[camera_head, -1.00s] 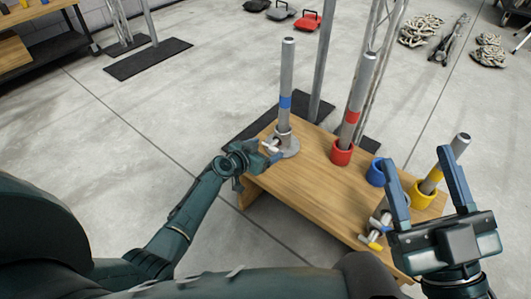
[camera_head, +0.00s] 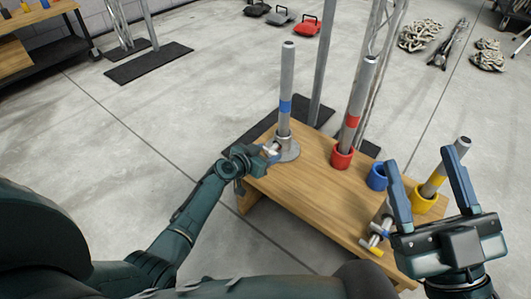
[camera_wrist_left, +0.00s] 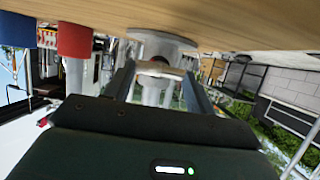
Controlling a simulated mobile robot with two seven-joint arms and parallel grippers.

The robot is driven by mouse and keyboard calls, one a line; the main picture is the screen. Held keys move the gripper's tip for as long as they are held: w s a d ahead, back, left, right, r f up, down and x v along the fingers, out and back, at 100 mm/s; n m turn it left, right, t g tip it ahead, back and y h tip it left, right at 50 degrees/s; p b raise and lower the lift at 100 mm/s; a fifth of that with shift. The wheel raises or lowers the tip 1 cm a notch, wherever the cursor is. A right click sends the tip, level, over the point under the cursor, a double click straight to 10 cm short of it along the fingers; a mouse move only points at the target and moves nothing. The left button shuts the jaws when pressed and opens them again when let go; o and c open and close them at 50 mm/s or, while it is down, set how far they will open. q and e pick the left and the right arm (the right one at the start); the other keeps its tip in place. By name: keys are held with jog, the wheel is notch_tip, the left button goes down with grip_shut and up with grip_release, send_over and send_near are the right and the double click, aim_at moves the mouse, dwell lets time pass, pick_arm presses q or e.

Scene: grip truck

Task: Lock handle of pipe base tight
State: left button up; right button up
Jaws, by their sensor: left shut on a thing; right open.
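A grey pipe with a blue band (camera_head: 286,85) stands upright in a round metal pipe base (camera_head: 287,151) at the left end of the wooden table. My left gripper (camera_head: 265,154) is at the left side of this base, shut on its handle (camera_head: 272,153), which is mostly hidden by the fingers. In the left wrist view, which is upside down, the base (camera_wrist_left: 162,42) shows between the finger tips. My right gripper (camera_head: 428,178) is open and empty, raised over the right end of the table.
On the wooden table (camera_head: 305,185) a red cup (camera_head: 342,156) holds a red-banded pipe (camera_head: 358,105). A blue cup (camera_head: 377,176) and a yellow cup (camera_head: 423,198) with a tilted yellow-banded pipe (camera_head: 437,165) stand further right. A metal clamp piece (camera_head: 379,229) lies near the front edge.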

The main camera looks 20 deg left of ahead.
pick_arm(q)
jog(key=shift+f+m, duration=0.1)
jog(key=shift+m, duration=0.3)
jog(key=shift+s+d+m+y+p, duration=0.15)
jog(key=shift+m+y+p, duration=0.2)
jog(key=shift+m+y, duration=0.4)
jog(key=shift+m+t+p, duration=0.25)
jog(key=shift+t+p, duration=0.05)
jog(key=shift+m+y+p, duration=0.35)
jog(key=shift+m+y, duration=0.1)
jog(key=shift+m, duration=0.05)
pick_arm(e)
jog(key=shift+s+a+f+m+g+h, duration=0.15)
jog(key=shift+f+m+g+h, duration=0.35)
jog(key=shift+f+m+h, duration=0.65)
jog(key=shift+f, duration=0.1)
pick_arm(q)
jog(key=o, duration=1)
